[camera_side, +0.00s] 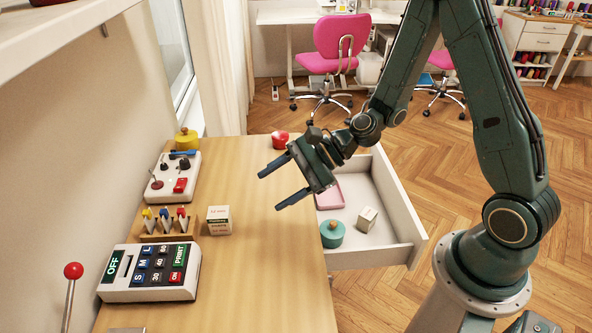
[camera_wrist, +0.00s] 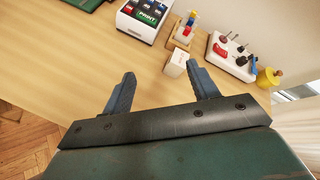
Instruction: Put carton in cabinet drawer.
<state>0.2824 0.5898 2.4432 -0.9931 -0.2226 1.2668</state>
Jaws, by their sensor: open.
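A small white carton (camera_side: 219,220) with printed sides stands on the wooden cabinet top, right of the pen holder. It also shows in the wrist view (camera_wrist: 176,64), just beyond the fingertips. A second small pale box (camera_side: 367,219) lies in the cabinet drawer (camera_side: 404,205), which is pulled open on the right side of the cabinet. My gripper (camera_side: 273,189) is open and empty. It hangs over the cabinet top near the drawer, with its fingers pointing left. In the wrist view both fingers (camera_wrist: 164,85) are spread apart, with nothing between them.
The drawer also holds a teal round pot (camera_side: 332,234) and a pink tray (camera_side: 330,194). A red item (camera_side: 280,140) sits at the far cabinet edge. The cabinet's middle is clear.

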